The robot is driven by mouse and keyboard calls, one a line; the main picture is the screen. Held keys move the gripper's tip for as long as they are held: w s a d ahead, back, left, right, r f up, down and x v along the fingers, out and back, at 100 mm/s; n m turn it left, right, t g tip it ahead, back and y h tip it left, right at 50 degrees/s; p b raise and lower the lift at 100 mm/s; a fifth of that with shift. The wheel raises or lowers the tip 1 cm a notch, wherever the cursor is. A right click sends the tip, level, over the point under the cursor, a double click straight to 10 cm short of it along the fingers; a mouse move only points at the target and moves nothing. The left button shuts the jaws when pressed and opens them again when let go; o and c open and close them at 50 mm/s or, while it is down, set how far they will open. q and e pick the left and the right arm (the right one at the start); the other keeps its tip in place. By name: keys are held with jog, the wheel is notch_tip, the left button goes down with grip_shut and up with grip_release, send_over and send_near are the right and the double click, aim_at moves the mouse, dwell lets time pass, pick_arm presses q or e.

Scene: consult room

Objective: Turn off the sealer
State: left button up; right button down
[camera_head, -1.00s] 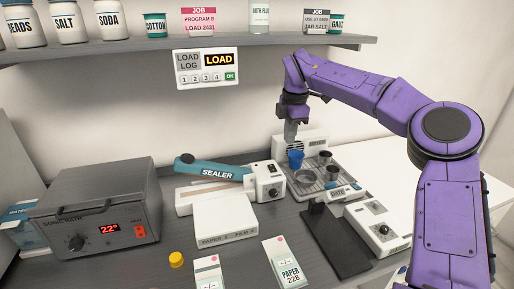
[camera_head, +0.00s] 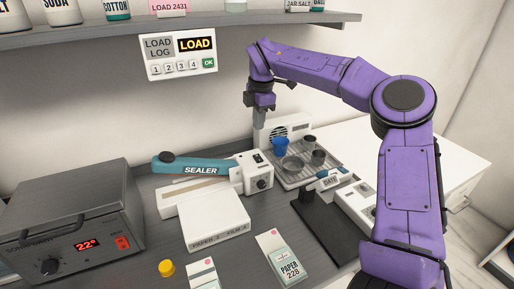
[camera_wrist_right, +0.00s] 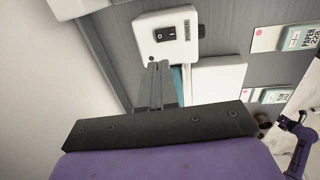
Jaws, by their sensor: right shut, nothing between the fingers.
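The sealer stands on the grey counter with a teal lever arm (camera_head: 200,167) marked SEALER and a white control housing (camera_head: 252,172) at its right end. The housing has a dark rocker switch and a knob (camera_head: 261,183). In the right wrist view the black rocker switch (camera_wrist_right: 165,35), beside the label POWER, shows clearly. My right gripper (camera_head: 259,122) is shut and empty, pointing down above and behind the housing, apart from it. Its closed fingers (camera_wrist_right: 158,70) point toward the housing in the wrist view. A small purple arm part at that view's right edge may be my left arm.
A white machine with a metal tray (camera_head: 295,178) holding a blue cup (camera_head: 280,146) and dark cups stands right of the sealer. A sonic bath (camera_head: 75,220) is at left. A white paper film box (camera_head: 215,221) lies in front. The shelf (camera_head: 230,30) runs above.

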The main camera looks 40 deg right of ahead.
aim_at(257, 156)
jog(key=f+p, duration=0.1)
jog(key=f, duration=0.2)
jog(key=f+p, duration=0.1)
jog(key=f, duration=0.3)
jog(key=w+f+p, duration=0.1)
jog(key=f, duration=0.3)
jog(key=shift+w+d+p, duration=0.1)
jog(key=shift+d+p, duration=0.2)
jog(key=shift+f, duration=0.2)
jog(key=shift+f+b, duration=0.55)
jog(key=shift+b, duration=0.7)
jog(key=shift+r+p, duration=0.35)
jog(key=shift+f, duration=0.1)
